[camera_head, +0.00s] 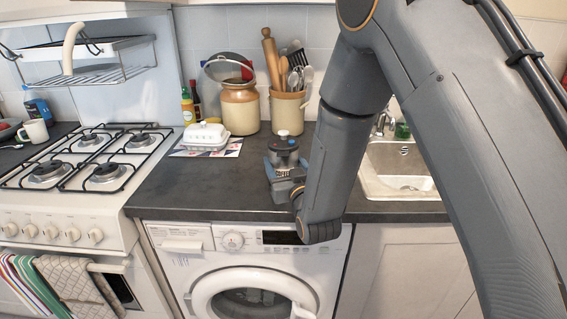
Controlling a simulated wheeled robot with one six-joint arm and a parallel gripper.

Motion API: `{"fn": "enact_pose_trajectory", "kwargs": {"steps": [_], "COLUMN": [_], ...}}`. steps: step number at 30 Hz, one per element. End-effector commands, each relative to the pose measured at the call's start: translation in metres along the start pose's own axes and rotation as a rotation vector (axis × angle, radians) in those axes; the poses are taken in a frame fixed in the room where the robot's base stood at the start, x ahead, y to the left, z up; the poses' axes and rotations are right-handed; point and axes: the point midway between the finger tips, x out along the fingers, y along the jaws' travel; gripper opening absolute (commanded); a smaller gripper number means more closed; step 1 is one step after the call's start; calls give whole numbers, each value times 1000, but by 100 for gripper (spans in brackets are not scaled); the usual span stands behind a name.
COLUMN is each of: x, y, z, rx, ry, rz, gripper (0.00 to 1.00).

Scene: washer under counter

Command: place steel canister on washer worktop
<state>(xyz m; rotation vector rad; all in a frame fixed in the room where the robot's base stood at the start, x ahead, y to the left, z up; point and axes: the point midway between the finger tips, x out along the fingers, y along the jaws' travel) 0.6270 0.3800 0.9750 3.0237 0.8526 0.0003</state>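A white butter dish (205,134) stands on a patterned mat to the left. A stoneware jar (240,108) and a utensil crock (287,105) stand behind. The gas hob (95,165) is left, the sink (398,172) right. Worktop left of my gripper is clear.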

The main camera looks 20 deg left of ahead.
Motion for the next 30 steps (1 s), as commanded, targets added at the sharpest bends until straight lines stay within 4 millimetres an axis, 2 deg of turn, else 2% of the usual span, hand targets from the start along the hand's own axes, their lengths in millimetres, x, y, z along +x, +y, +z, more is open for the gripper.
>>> {"fn": "enact_pose_trajectory", "kwargs": {"steps": [5, 6, 9, 21, 26, 30], "x": [1, 0, 0, -3, -28, -58], "y": [0, 0, 0, 0, 0, 0], "z": [2, 3, 3, -1, 2, 2], "rx": [0, 0, 0, 0, 0, 0], "ry": [4, 0, 0, -1, -2, -2], "rz": [0, 0, 0, 0, -1, -2], "gripper": [12, 67, 81, 81, 81, 81]}}
